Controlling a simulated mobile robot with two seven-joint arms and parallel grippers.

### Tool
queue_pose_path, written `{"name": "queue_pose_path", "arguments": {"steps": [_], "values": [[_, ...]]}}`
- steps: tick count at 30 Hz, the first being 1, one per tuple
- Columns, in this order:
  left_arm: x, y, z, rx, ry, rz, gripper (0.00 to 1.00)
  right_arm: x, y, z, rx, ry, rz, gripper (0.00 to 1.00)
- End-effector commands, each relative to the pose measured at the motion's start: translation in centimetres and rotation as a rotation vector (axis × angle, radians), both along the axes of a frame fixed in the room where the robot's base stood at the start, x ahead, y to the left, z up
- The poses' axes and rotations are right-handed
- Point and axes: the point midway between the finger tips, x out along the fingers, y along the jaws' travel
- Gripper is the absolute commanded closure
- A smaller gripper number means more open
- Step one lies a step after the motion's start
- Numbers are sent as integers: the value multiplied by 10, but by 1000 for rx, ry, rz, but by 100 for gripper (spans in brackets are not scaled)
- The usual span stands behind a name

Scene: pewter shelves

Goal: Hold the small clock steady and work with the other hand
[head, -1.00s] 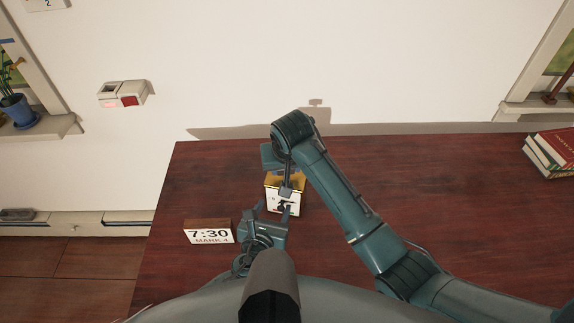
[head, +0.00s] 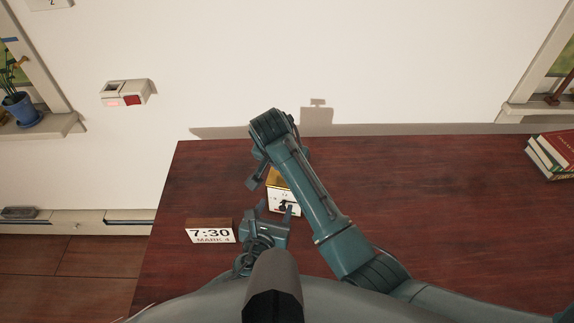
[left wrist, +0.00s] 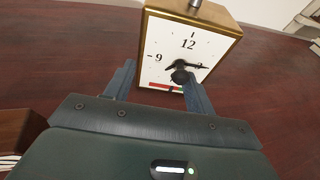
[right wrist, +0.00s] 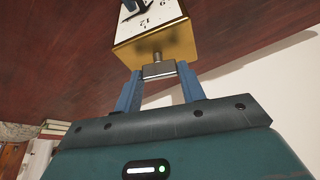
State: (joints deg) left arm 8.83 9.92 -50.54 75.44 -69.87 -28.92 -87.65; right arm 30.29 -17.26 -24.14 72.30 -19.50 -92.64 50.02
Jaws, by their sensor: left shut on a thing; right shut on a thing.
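The small clock (head: 276,203) is a gold box with a white face, standing on the dark red table in the head view. The left wrist view shows its face (left wrist: 165,50) close up, with black hands and a red strip low down. My left gripper (head: 275,208) is shut on the lower part of the clock from the front. A grey metal key (right wrist: 158,71) on a short stem stands on the clock's gold top. My right gripper (right wrist: 158,84) is shut on this key. In the head view my right arm hides the key and part of the clock.
Books (head: 552,155) lie at the far right edge. A wall box (head: 125,93) with a red part is behind. The table's right half is mostly clear.

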Motion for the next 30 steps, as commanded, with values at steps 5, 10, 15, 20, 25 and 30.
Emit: {"name": "queue_pose_path", "arguments": {"steps": [5,10,15,20,25,30], "values": [[0,0,-1,-1,2,1,74,0,1,1,2,-2,-1,83],[0,0,-1,-1,2,1,74,0,1,1,3,-2,-1,83],[0,0,-1,-1,2,1,74,0,1,1,2,-2,0,46],[0,0,-1,-1,2,1,74,0,0,0,1,-1,-1,38],[0,0,-1,-1,2,1,74,0,0,1,1,-1,-1,38],[0,0,-1,-1,2,1,74,-5,4,16,3,-3,1,38]]}}
